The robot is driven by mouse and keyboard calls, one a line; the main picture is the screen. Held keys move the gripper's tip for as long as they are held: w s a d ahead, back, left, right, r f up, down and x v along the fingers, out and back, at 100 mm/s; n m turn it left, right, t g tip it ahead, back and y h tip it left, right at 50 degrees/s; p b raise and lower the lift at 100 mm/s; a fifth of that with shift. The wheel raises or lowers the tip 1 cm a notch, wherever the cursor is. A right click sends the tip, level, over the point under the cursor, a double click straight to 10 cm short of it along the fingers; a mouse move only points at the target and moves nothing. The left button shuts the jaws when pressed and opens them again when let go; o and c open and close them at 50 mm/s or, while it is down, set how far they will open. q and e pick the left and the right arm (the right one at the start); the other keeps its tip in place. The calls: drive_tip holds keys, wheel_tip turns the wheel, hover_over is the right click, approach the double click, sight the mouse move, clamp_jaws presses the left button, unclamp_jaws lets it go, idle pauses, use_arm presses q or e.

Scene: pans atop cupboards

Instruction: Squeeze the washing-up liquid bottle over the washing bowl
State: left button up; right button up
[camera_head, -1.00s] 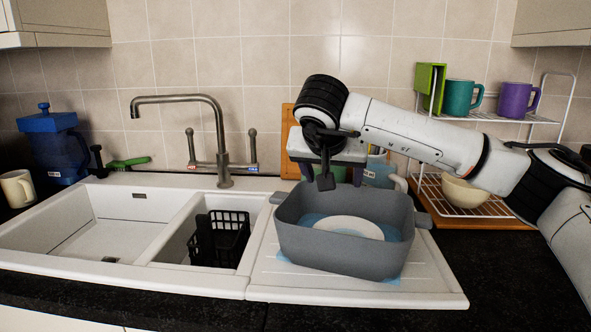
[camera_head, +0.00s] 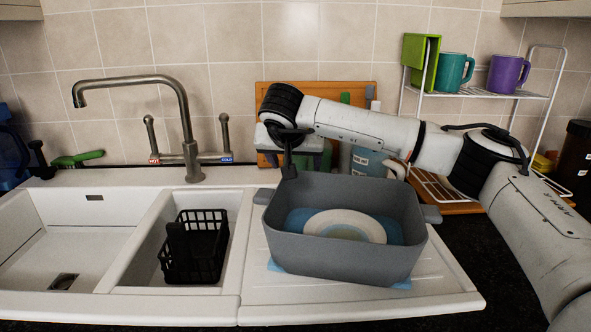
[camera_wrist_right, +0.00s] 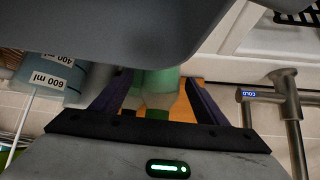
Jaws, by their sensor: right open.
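The grey washing bowl (camera_head: 340,245) stands on the white draining board, with blue water and a pale plate (camera_head: 345,225) in it. My right gripper (camera_head: 289,168) is at the bowl's back left rim, pointing down behind it. In the right wrist view, my open fingers (camera_wrist_right: 155,98) stand on either side of a green, partly clear bottle (camera_wrist_right: 158,82), which looks like the washing-up liquid. I cannot tell whether they touch it. In the head view my arm and the bowl mostly hide that bottle. My left gripper is not in view.
The tap (camera_head: 190,130) stands left of my right gripper. A measuring jug (camera_head: 368,160) stands behind the bowl, close to my arm. A black basket (camera_head: 195,250) sits in the small sink. A wire rack (camera_head: 500,94) with mugs is at right.

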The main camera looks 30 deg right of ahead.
drive_tip(key=shift+x, duration=1)
drive_tip(key=c, duration=1.3)
wheel_tip(320, 180, up, 10)
drive_tip(key=shift+r+p, duration=0.1)
drive_tip(key=shift+p, duration=0.2)
drive_tip(key=shift+c, duration=0.2)
